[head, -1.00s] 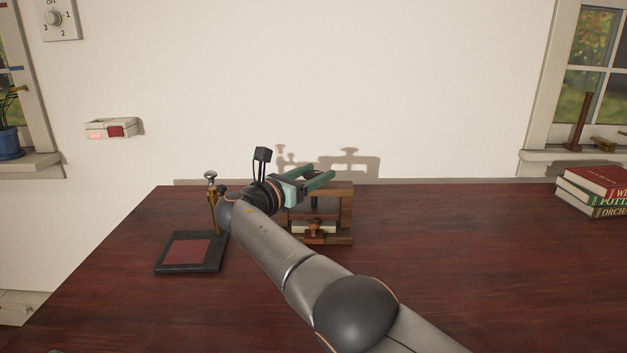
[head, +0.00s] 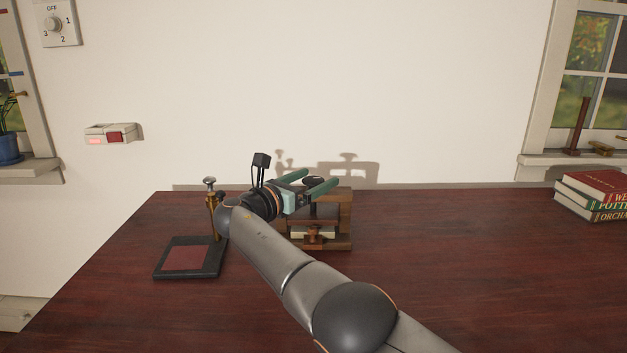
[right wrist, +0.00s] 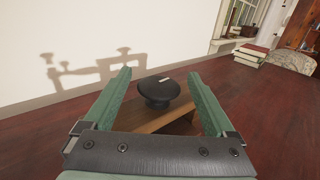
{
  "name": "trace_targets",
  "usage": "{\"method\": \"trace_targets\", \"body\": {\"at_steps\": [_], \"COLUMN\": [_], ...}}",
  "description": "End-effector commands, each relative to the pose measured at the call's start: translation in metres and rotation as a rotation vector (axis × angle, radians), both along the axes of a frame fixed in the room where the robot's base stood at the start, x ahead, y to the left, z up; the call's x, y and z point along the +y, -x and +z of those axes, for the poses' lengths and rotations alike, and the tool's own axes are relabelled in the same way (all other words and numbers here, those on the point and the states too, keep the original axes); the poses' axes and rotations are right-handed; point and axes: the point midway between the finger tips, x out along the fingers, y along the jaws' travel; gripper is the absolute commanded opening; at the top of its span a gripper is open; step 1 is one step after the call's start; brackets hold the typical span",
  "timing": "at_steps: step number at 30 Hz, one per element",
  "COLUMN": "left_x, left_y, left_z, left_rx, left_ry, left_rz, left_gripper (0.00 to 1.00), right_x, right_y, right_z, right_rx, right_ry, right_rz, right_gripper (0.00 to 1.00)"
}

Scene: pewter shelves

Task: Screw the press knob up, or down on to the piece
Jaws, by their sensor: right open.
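The press (head: 346,220) is a wooden frame standing on the table near the wall, partly hidden by my right arm. Its dark round knob (head: 313,180) is at the top. In the right wrist view the knob (right wrist: 158,88) is black with a small pale mark, above a wooden beam (right wrist: 150,122). A pale piece (head: 326,232) lies low in the press, under a dark plate. My right gripper (head: 320,177) is open, its green fingers on either side of the knob. The right wrist view shows gaps on both sides (right wrist: 159,73). My left gripper is out of view.
A black pad with a red top (head: 187,258) and a brass stand with a silver knob (head: 211,203) are left of the press. Books (head: 595,195) lie at the far right. The table (head: 460,260) between is clear.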

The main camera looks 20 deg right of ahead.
Motion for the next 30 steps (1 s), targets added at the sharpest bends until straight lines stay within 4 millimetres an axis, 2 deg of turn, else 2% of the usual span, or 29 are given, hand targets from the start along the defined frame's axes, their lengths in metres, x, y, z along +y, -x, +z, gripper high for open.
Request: {"method": "trace_targets", "body": {"at_steps": [8,10,12,13,15,22,30], "left_x": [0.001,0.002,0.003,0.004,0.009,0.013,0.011], "left_y": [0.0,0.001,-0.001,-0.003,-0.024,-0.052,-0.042], "left_z": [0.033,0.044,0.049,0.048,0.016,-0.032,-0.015], "left_rx": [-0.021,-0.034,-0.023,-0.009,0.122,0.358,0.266], "left_ry": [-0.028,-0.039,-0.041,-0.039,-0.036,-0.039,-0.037], "left_rz": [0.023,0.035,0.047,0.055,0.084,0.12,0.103], "left_gripper": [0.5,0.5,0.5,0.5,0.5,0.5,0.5], "right_x": [0.017,0.025,0.042,0.047,0.054,0.086,0.1], "right_y": [0.01,0.016,0.027,0.031,0.036,0.057,0.067], "right_z": [0.006,0.006,0.004,0.004,0.002,0.001,0.0], "right_rx": [0.002,0.002,0.002,0.002,0.001,0.003,-0.001], "right_ry": [0.0,-0.001,-0.002,-0.002,0.0,-0.001,0.002], "right_rz": [0.002,0.004,0.005,0.005,0.002,0.003,-0.001], "right_gripper": [0.9,0.9,0.9,0.9,0.9,0.9,0.9]}}
